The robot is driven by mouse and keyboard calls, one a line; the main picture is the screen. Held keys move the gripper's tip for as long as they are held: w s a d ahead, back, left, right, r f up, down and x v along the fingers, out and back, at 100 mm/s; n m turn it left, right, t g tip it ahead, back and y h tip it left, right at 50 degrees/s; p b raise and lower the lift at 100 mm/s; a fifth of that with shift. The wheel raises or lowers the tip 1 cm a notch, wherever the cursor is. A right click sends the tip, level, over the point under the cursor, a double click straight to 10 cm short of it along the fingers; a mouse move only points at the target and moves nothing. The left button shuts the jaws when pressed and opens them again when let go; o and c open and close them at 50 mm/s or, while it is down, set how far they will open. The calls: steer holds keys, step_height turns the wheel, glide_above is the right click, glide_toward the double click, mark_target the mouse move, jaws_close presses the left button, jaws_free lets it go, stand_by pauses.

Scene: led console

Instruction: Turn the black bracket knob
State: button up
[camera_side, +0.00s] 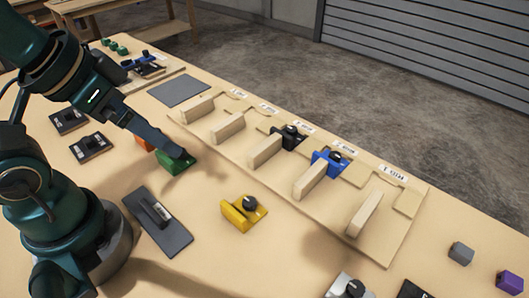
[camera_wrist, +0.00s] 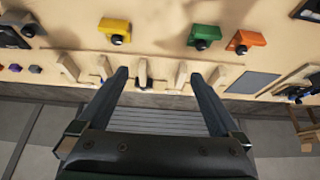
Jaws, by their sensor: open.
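The black bracket (camera_side: 292,132) with its dark knob sits in the middle slot of the wooden console board (camera_side: 226,146), behind an upright wooden block. In the wrist view a small dark shape (camera_wrist: 143,82) between my fingers appears to be this bracket, too small to read its knob. My gripper (camera_side: 182,153) is open and empty; its fingers also show in the wrist view (camera_wrist: 158,72). In the side view it overlaps the green bracket (camera_side: 176,165), well left of the black one. Whether it touches the green bracket is unclear.
A blue bracket (camera_side: 328,158) sits right of the black one. Upright blocks (camera_side: 365,213) line the board. A yellow bracket (camera_side: 240,215), an orange bracket (camera_side: 145,141) and a dark plate (camera_side: 157,222) lie in front.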

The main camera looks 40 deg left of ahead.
stand_by(0.3)
steer(key=c, duration=0.4)
steer(key=shift+m+t, duration=0.6)
steer(key=shift+t, duration=0.2)
steer(key=w+r, duration=0.1)
steer(key=w, duration=0.1)
steer(key=w+r, duration=0.4)
steer(key=shift+d, duration=0.35)
steer(key=shift+c, duration=1)
steer(key=m+g+h, duration=0.1)
steer(key=m+g, duration=0.1)
steer(key=g, duration=0.1)
glide_above(292, 128)
steer(key=s, duration=0.3)
steer(key=f, duration=1.3)
steer(key=shift+w+a, duration=0.2)
steer(key=shift+a, duration=0.15)
steer(key=shift+w+f, duration=0.1)
steer(key=shift+f, duration=0.7)
steer(key=shift+x, duration=2)
steer(key=shift+d, duration=0.1)
